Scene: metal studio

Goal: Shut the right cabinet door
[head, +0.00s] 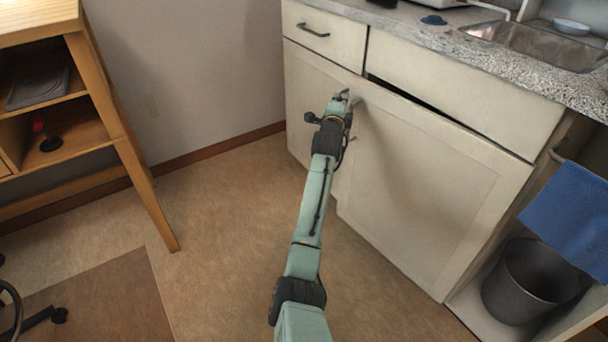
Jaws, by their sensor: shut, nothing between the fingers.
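The right cabinet door (425,190) is a large cream panel under the counter in the head view. It stands slightly ajar: a dark gap shows along its top edge, and its left edge sits a little proud of the left door (304,85). My gripper (346,96) is shut and empty, near the upper left edge of the right door. A handle shows partly beside it; my gripper and wrist hide part of the handle and of the seam between the doors. I cannot tell whether the fingertips touch the door.
Drawer fronts (450,82) lie above the doors, under a speckled countertop (460,40) with a sink (535,45). A blue towel (572,215) and a dark bin (530,280) are at right. A wooden desk (110,110) stands at left. The floor between is clear.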

